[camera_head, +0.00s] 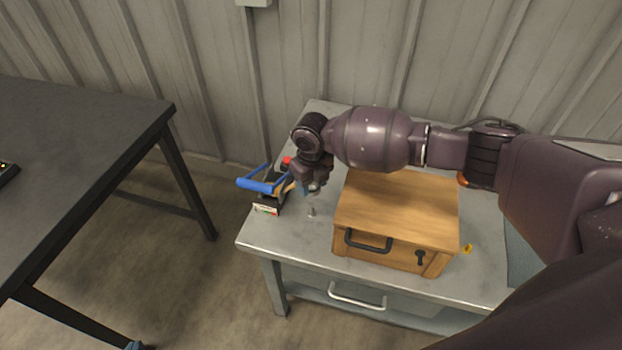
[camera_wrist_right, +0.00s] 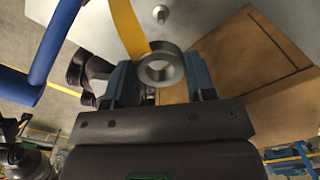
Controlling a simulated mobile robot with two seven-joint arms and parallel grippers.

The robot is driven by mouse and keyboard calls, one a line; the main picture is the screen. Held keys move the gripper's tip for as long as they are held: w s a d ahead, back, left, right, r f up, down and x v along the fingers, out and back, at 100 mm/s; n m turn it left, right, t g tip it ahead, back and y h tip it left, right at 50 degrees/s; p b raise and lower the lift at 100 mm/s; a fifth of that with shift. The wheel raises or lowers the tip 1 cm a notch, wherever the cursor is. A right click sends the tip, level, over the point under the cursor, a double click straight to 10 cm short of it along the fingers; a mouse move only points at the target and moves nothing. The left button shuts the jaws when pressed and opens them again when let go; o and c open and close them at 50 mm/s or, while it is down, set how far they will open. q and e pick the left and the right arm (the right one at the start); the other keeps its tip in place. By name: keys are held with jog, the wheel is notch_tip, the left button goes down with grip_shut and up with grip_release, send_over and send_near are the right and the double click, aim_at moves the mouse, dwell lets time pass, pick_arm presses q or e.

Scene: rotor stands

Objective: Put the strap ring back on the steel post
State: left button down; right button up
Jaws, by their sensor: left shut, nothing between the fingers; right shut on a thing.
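My right gripper (camera_head: 315,188) reaches in from the right over the left part of the grey metal table. In the right wrist view its blue fingers (camera_wrist_right: 160,82) are shut on the grey strap ring (camera_wrist_right: 180,68), with the hole visible. A yellow strap (camera_wrist_right: 127,28) runs from the ring up and out of that view. The short steel post (camera_head: 311,211) stands bare on the table, just in front of the gripper. It also shows at the top of the wrist view (camera_wrist_right: 161,14), apart from the ring.
A wooden box (camera_head: 397,205) with a black handle stands right of the post. A black device (camera_head: 268,199) with a blue handle (camera_head: 256,183) and red knob is at the left edge of the grey table (camera_head: 285,245). A dark table (camera_head: 70,150) stands further left.

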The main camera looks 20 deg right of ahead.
pick_arm(q)
jog(key=shift+f, duration=0.2)
pick_arm(e)
jog(key=shift+f+n, duration=0.5)
jog(key=shift+n, duration=0.2)
